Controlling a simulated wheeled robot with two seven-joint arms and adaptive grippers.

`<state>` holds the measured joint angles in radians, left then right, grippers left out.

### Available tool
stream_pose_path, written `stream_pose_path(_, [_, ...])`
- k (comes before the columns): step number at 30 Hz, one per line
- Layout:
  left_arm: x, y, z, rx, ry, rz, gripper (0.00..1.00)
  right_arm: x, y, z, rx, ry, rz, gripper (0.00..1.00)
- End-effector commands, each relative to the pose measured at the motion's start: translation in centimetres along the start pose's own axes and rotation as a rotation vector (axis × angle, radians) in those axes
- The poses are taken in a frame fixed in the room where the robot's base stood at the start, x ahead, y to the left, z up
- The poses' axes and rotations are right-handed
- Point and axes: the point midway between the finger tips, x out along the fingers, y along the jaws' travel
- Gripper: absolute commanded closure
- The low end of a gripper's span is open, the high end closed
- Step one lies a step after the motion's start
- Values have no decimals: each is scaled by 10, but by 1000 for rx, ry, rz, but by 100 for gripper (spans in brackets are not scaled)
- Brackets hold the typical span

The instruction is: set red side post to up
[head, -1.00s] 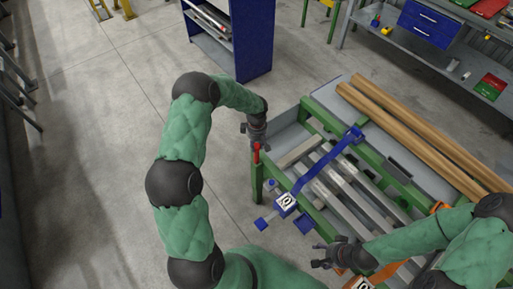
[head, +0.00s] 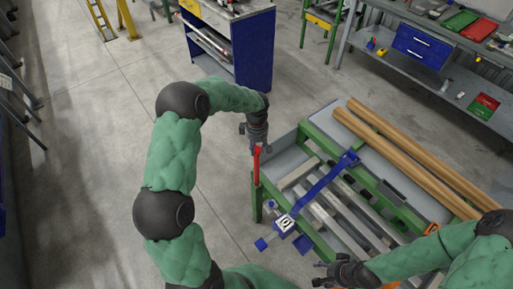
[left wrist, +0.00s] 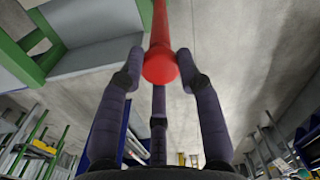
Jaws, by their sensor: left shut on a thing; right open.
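The red side post (head: 257,166) stands upright at the near left corner of the green table frame, with a length of red showing above the green leg (head: 256,205). My left gripper (head: 257,148) is at its top, shut on it. In the left wrist view the fingers (left wrist: 160,75) close around the post's rounded red end (left wrist: 160,66), and the red shaft (left wrist: 159,25) runs away from them. My right gripper (head: 322,275) is open and empty at the bottom of the head view, near the table's near side.
The runout table (head: 285,160) carries grey bars (head: 335,225) and wooden poles (head: 405,150). A blue arm (head: 320,186) with a white marked block (head: 284,223) crosses its near side. A blue cabinet (head: 250,50) stands behind. Floor left of the table is clear.

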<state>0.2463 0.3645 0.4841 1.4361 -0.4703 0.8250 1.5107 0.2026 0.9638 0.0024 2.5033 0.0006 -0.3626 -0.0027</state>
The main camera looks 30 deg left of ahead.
Motion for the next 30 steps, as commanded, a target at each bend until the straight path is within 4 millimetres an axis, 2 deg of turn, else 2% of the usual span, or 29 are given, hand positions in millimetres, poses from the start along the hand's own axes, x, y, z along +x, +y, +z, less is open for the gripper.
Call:
stream_pose_path(3, [1,0,2,1,-3,-1,100,0,0,0,0,0,0,40])
stream_pose_path(4, [1,0,2,1,-3,-1,59,0,0,0,0,0,0,40])
stream_pose_path(6, [1,0,2,1,-3,-1,40,0,0,0,0,0,0,40])
stream_pose_path(16, [0,0,0,0,-1,0,40,0,0,0,0,0,0,40])
stream_pose_path(20, [-8,1,0,0,0,1,40,0,0,0,0,0,0,40])
stream_pose_path(23, [-22,1,0,0,0,2,40,0,0,0,0,0,0,40])
stream_pose_path(30, [-70,1,1,0,0,3,40,0,0,0,0,0,0,40])
